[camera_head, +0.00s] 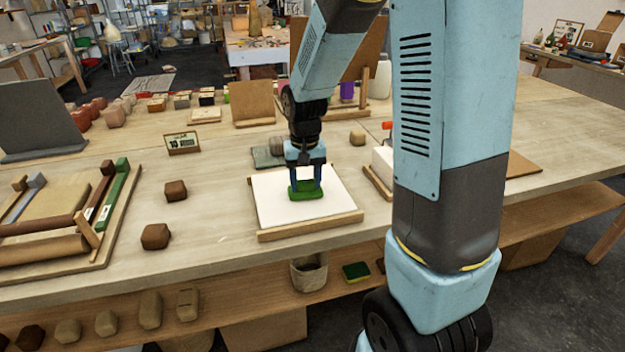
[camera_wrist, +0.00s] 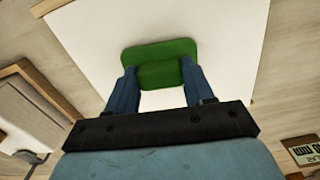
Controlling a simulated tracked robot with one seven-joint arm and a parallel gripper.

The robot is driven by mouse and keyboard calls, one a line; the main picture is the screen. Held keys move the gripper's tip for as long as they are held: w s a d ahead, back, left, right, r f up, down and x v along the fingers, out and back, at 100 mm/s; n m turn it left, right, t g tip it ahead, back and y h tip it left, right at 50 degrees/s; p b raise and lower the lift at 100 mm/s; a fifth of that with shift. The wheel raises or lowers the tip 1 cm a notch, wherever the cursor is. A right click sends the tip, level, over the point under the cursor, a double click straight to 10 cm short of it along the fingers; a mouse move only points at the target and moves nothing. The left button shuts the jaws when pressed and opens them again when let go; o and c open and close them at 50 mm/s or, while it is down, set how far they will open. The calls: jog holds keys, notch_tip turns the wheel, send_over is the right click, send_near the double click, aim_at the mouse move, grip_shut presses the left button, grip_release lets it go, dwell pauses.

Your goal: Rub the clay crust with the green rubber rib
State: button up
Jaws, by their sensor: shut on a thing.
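My gripper (camera_head: 305,180) is shut on the green rubber rib (camera_head: 306,192), with one blue finger on each side. In the wrist view the rib (camera_wrist: 160,53) is a rounded green block between the fingertips, with a wider flat part on the far side. The rib is over the white board (camera_head: 275,205), near its middle, and looks low against it; I cannot tell if it touches. I see no clay crust on the visible white surface; any under the rib is hidden.
A wooden strip (camera_head: 310,226) edges the board's front. Brown lumps (camera_head: 155,236) lie to the left, beside a wooden tray with rolling tools (camera_head: 45,243). A small sign (camera_head: 182,143) stands behind. A second white block (camera_head: 384,162) is right of the board.

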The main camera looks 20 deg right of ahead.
aim_at(301, 183)
jog(key=shift+a+r, duration=0.1)
jog(key=shift+a, duration=0.6)
jog(key=shift+r, duration=3.85)
